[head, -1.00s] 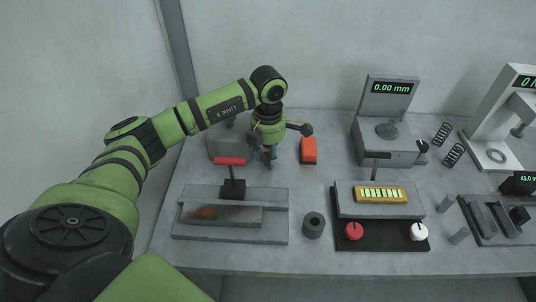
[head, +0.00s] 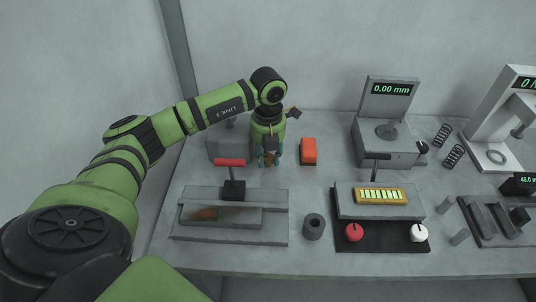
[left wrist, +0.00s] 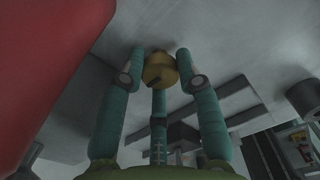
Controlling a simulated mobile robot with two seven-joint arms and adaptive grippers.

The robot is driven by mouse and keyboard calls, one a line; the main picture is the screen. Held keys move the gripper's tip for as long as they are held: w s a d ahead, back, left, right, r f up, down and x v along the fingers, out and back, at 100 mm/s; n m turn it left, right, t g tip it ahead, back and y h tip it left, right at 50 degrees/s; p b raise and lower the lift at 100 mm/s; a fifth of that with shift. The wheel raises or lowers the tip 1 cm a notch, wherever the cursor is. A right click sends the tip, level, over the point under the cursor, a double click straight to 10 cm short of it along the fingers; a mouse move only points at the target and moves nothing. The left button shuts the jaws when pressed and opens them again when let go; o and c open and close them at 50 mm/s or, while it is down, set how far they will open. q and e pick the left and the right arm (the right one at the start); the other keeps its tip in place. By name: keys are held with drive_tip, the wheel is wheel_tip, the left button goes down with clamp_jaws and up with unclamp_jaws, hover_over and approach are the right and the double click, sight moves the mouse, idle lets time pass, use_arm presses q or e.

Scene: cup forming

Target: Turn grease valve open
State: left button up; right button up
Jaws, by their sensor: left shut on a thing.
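A brass-coloured knob (left wrist: 159,66), which seems to be the grease valve, sits between the teal fingertips in the left wrist view. My left gripper (left wrist: 161,80) is shut on it, with fingers on both sides and a third finger behind. In the head view my left gripper (head: 268,161) points down at the back left of the bench, just left of an orange-red block (head: 308,151). The knob is hidden there by the fingers. My right gripper is in neither view.
A grey fixture with a red handle (head: 230,162) stands in front left of the gripper. A gauge reading 0.00 mm (head: 391,88) stands to the right.

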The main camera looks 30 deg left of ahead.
sight(268, 156)
use_arm(q)
drive_tip(key=shift+n, duration=0.4)
drive_tip(key=o, duration=1.2)
drive_tip(key=shift+c, duration=0.2)
wheel_tip(268, 156, up, 12)
drive_tip(key=shift+r, duration=0.1)
